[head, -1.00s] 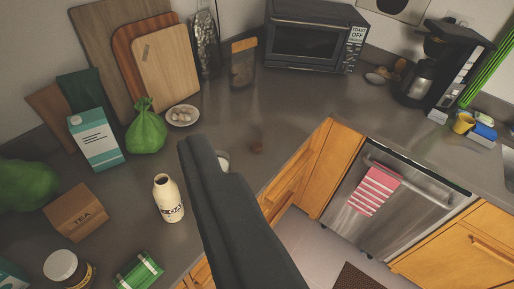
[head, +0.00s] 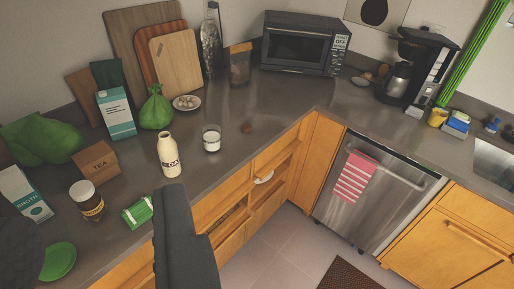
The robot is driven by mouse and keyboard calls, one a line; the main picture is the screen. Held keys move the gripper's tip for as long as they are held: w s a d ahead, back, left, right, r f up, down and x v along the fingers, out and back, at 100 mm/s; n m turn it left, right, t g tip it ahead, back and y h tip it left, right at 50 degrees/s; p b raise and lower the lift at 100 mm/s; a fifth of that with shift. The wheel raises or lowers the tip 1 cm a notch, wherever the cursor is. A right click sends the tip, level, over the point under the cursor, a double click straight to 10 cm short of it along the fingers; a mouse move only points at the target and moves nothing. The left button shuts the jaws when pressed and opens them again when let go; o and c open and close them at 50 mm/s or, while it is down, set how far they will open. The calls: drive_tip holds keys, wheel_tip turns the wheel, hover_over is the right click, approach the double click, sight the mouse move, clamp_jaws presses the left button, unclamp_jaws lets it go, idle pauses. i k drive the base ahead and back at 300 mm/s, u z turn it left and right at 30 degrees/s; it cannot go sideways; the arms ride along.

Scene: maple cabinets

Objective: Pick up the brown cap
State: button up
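A small brown thing (head: 247,128), which looks like the brown cap, lies on the dark grey counter (head: 290,105) right of a glass of white liquid (head: 211,139). It is close to the counter's front edge. My dark gripper (head: 172,190) rises from the bottom of the head view, in front of the counter edge and below the cream bottle (head: 168,155). It is apart from the brown thing. I cannot make out separate fingertips or any held thing.
A black microwave (head: 297,46) and coffee maker (head: 408,68) stand at the back. A small plate (head: 187,102), tea box (head: 97,162) and green packet (head: 138,213) are on the counter. A drawer (head: 268,175) below stands partly open. Counter around the brown thing is clear.

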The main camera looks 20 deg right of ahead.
sight(246, 127)
drive_tip(key=u, duration=0.15)
drive_tip(key=k, duration=0.3)
drive_tip(key=z, duration=0.85)
drive_tip(key=i, duration=2.6)
drive_tip(key=u, duration=0.95)
